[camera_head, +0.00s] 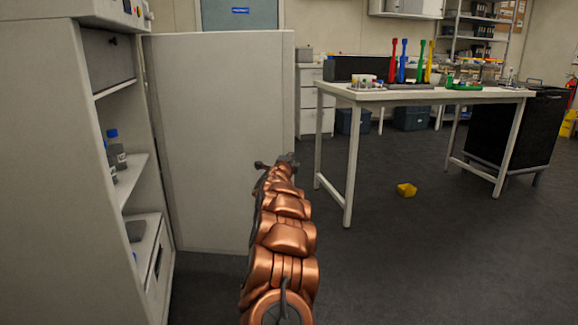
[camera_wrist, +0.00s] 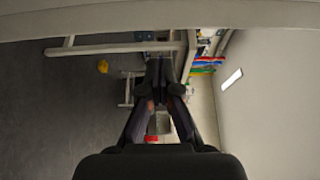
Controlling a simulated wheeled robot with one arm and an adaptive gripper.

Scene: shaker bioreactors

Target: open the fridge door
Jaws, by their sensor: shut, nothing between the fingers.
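The fridge (camera_head: 50,150) stands at the left in the head view, its shelved inside partly showing. Its pale door (camera_head: 220,140) stands wide open, swung out to the right of the body. My gripper (camera_head: 275,163) is at the end of my copper arm, in front of the door's right edge in the picture. Whether it touches the door I cannot tell. In the wrist view my gripper (camera_wrist: 164,88) is shut with nothing between the dark fingers. The door's handle is not visible.
Bottles (camera_head: 116,150) stand on a fridge shelf. A white table (camera_head: 440,97) with coloured tools stands to the right, its legs near the door. A yellow object (camera_head: 406,190) lies on the floor. A dark bin (camera_head: 515,130) is at the far right. The front floor is clear.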

